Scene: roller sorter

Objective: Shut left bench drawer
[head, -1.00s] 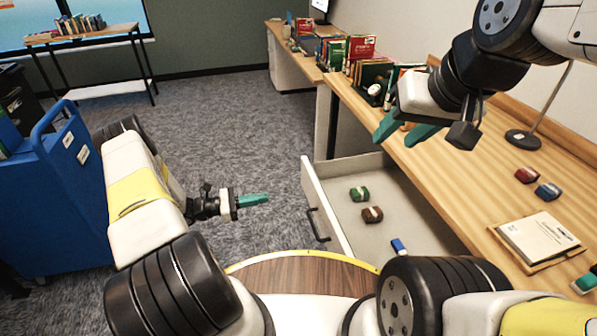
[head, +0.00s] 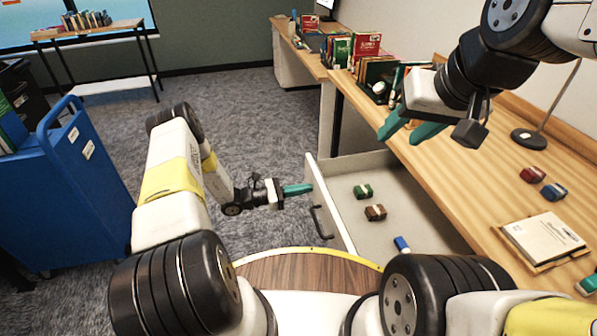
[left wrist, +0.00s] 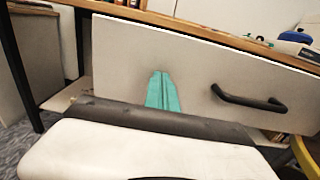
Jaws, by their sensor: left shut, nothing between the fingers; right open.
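The left bench drawer is pulled out from under the wooden bench, its white front panel (head: 322,200) facing left in the head view. Its dark handle (head: 320,222) is on that front. The drawer holds a green item (head: 363,191), a brown item (head: 375,212) and a blue-and-white item (head: 401,244). My left gripper (head: 298,189) is shut and empty, its teal fingertips close to the drawer front, above the handle. In the left wrist view the shut fingers (left wrist: 162,92) point at the panel (left wrist: 200,70), left of the handle (left wrist: 248,99); contact is unclear. My right gripper (head: 410,128) is open above the bench.
The bench top (head: 450,170) carries books (head: 375,70), a lamp base (head: 528,139), a red item (head: 532,173), a blue item (head: 553,191) and a notepad tray (head: 545,240). A blue cart (head: 75,200) stands at the left.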

